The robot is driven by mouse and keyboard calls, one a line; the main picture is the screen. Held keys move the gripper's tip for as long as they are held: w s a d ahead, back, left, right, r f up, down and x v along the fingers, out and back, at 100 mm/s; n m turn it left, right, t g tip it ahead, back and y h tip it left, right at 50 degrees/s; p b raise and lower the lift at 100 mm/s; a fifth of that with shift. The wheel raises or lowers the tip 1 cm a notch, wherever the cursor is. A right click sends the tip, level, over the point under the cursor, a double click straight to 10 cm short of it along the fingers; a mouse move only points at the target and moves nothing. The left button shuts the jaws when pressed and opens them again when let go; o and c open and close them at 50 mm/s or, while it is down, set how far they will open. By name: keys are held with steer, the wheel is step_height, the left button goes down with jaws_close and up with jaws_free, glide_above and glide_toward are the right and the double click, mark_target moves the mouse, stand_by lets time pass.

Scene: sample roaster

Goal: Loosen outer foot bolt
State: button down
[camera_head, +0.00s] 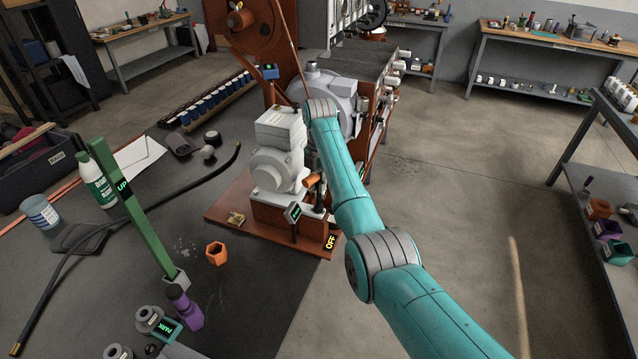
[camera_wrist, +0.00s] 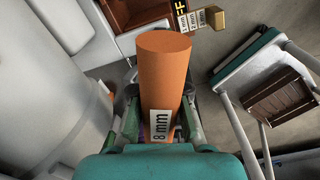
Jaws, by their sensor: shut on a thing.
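An orange handle marked 8 mm (camera_wrist: 163,75) fills the middle of the wrist view, and my gripper (camera_wrist: 158,112) is shut on it. In the head view the orange tool (camera_head: 312,180) shows just left of my arm, beside the grey motor (camera_head: 277,160). The motor stands on a red-brown base (camera_head: 235,218) with an OFF tag (camera_head: 331,241) at its near corner. A dark post with a small lit tag (camera_head: 294,212) stands at the motor's near foot. I cannot make out the outer foot bolt or the tool's tip.
An orange hexagonal holder (camera_head: 216,253) stands empty-looking on the dark mat. A black hose (camera_head: 130,220) crosses the mat. The floor right of my arm is clear.

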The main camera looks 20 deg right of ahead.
mark_target(319, 174)
steer(key=shift+n, duration=0.3)
steer(key=shift+n, duration=1.2)
steer(key=shift+m, duration=0.7)
steer(key=shift+r, duration=1.65)
steer(key=shift+r, duration=0.15)
steer(key=shift+r, duration=2.4)
steer(key=shift+s, duration=0.1)
